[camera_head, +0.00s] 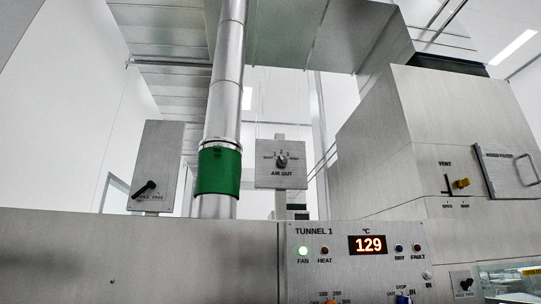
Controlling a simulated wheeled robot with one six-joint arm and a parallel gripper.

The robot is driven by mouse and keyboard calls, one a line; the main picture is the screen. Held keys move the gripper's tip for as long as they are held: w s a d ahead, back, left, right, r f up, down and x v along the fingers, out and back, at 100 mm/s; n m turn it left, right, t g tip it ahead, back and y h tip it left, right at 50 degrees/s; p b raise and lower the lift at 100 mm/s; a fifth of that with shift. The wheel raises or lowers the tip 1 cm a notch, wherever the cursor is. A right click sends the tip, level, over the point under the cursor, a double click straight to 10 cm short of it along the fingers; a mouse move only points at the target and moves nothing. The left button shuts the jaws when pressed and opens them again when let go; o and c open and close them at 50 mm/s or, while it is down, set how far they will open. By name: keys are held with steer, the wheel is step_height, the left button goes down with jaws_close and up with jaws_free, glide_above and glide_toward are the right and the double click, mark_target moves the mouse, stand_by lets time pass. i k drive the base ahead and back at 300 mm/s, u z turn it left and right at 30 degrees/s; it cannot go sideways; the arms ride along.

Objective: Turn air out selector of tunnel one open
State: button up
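The air out selector (281,162) is a small dark-and-grey knob on a square metal plate (262,181) marked AIR OUT. The plate stands on a post above the TUNNEL 1 panel, right of the green-sleeved pipe. The numbers 1, 2 and 3 run in an arc above the knob. Small words stand at both sides, too small to read surely. The knob's pointer seems to be near the top of its dial, but I cannot tell its exact setting. My gripper is not in view.
The TUNNEL 1 panel (345,268) shows 129 °C, with the FAN lamp (303,251) lit green. A vertical pipe with a green sleeve (218,172) stands close left of the selector. Further left is a black lever (144,189). A yellow VENT handle (461,183) is at right.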

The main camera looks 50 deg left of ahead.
mark_target(282, 162)
steer(key=u, duration=1.5)
